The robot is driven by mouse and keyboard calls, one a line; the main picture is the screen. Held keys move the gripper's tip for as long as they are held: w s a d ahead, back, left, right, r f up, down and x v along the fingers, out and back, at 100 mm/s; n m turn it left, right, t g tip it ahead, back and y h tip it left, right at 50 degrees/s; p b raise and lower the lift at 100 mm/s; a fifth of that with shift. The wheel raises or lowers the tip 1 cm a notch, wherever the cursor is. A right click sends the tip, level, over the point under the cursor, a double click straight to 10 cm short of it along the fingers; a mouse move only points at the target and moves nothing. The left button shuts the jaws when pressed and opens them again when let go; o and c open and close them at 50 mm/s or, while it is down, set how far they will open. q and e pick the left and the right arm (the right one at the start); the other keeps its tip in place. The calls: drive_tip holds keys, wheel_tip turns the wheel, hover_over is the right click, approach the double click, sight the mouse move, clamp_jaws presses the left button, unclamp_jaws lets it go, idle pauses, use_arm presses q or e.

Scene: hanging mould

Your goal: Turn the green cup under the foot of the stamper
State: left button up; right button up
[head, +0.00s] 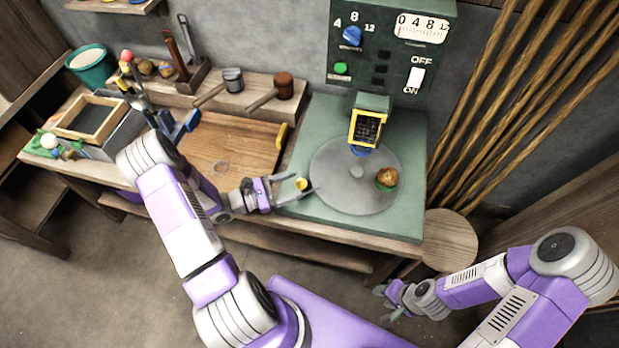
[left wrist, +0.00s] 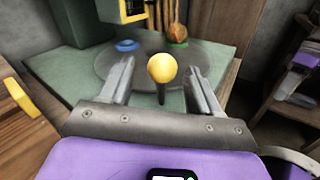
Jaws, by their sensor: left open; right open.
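The green cup (head: 387,185), with a brown ball in it, stands at the right side of a grey round turntable (head: 335,192); in the left wrist view the green cup (left wrist: 177,44) is at the far side. The stamper's yellow-framed foot (head: 367,128) hangs over the far rim, above a blue cup (head: 360,151). A yellow knob (head: 301,184) on a dark stem stands at the left of the turntable. My left gripper (head: 298,190) is open around it; in the left wrist view the knob (left wrist: 162,68) shows between the fingers, apart from both. My right gripper (head: 389,300) is open and empty.
The green control panel (head: 385,75) stands behind the turntable. A wooden board (head: 235,152) with a yellow handle (head: 282,136) lies to its left. Mallets stand on the back ledge. Ropes hang at the right, above a round stool (head: 448,238).

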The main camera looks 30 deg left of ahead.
use_arm(q)
drive_tip(key=shift+x, duration=2.5)
drive_tip(key=shift+s+d, duration=0.1)
clamp_jaws()
